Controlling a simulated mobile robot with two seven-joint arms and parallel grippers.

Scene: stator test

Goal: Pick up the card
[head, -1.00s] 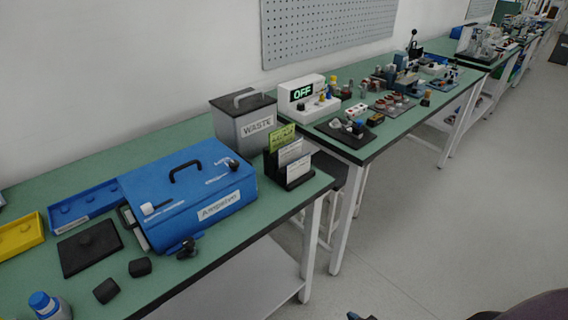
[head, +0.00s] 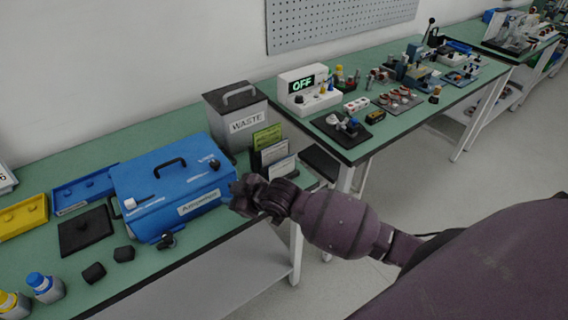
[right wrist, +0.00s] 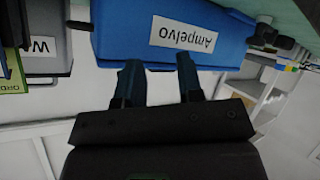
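A dark card holder (head: 258,160) stands at the near right corner of the left table. It holds a green card (head: 267,138) at the back and white cards (head: 275,153) in front; the task does not say which card. My right gripper (head: 238,194) is in front of the blue box, left of the holder, and my wrist hides the holder's lower part. In the right wrist view my right gripper (right wrist: 160,78) is open with nothing between its fingers. The green card (right wrist: 12,87) shows there at the left edge. My left gripper is out of view.
The blue box (head: 165,190) stands left of the holder and close to my right gripper. The grey waste bin (head: 238,118) stands behind the holder. A second table with a device reading OFF (head: 308,92) is at right.

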